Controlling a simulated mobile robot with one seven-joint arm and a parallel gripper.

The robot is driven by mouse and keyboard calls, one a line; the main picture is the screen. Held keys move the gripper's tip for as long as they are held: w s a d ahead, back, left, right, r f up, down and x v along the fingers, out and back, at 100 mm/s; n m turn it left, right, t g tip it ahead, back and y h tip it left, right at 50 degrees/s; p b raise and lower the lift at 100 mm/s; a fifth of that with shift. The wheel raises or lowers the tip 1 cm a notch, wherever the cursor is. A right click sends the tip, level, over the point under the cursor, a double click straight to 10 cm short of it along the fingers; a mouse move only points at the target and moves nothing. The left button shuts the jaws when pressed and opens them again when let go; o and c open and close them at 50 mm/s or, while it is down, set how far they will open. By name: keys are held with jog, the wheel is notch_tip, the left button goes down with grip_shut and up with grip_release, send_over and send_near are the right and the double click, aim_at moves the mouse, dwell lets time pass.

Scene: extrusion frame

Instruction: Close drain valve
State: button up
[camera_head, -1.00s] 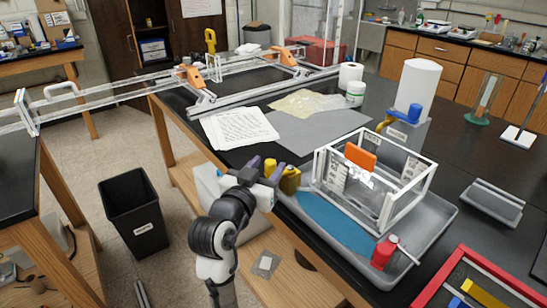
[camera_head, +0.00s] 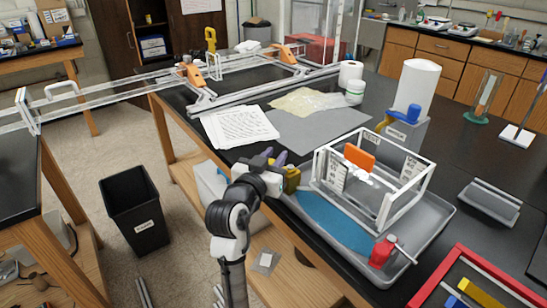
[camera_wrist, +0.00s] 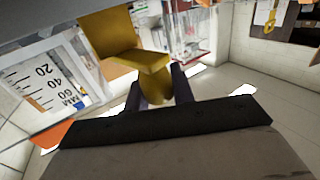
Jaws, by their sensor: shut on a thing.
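The yellow drain valve (camera_head: 292,181) sits on the near left side of the clear tank (camera_head: 375,175), by the edge of the grey tray (camera_head: 437,222). My gripper (camera_head: 274,158) is at the valve's left side in the head view, its fingers hiding part of it. In the wrist view, the yellow valve (camera_wrist: 125,45) fills the upper middle. Its rounded yellow lower part (camera_wrist: 155,90) lies between the two purple-grey fingers of my gripper (camera_wrist: 158,90), which are shut on it. The tank's printed scale (camera_wrist: 50,95) shows to the left.
A red bottle (camera_head: 382,252) stands in the tray's front corner. Blue water or a blue sheet lies in the tray. Papers (camera_head: 240,127) lie behind my gripper. A black bin (camera_head: 135,210) stands on the floor at left. A red-framed tray (camera_head: 460,262) is at lower right.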

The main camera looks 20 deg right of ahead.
jog(key=shift+w+f+m+g+h+b, duration=0.15)
jog(key=shift+m+g+h+b, duration=0.15)
jog(key=shift+b, duration=0.15)
jog(key=m+g+h+b, duration=0.1)
jog(key=w+m+g+h+b, duration=0.1)
jog(key=g+b, duration=0.1)
jog(key=shift+d+m+h, duration=0.1)
jog(key=shift+m+h, duration=0.2)
jog(key=shift+h, duration=0.1)
jog(key=m+g+h+b, duration=0.1)
jog(key=m+g+b, duration=0.1)
jog(key=g, duration=0.1)
jog(key=w+d+m+g+h+b, duration=0.1)
jog(key=g, duration=0.1)
jog(key=shift+m+h+b, duration=0.3)
jog(key=shift+m, duration=0.1)
jog(key=shift+w+d+m+g+y+b, duration=0.15)
jog(key=shift+d+m+g+b, duration=0.25)
jog(key=shift+m+g, duration=1.3)
jog(key=shift+w+d+m+g+y+b, duration=0.15)
jog(key=shift+d+m+g+b, duration=0.5)
jog(key=shift+g, duration=1.8)
jog(key=shift+w+d+m+g+y+b, duration=0.1)
jog(key=shift+w+d+m+g, duration=0.1)
jog(key=shift+m+g, duration=1.6)
jog(key=shift+g, duration=0.45)
jog(key=o, duration=1)
jog(key=shift+d, duration=0.1)
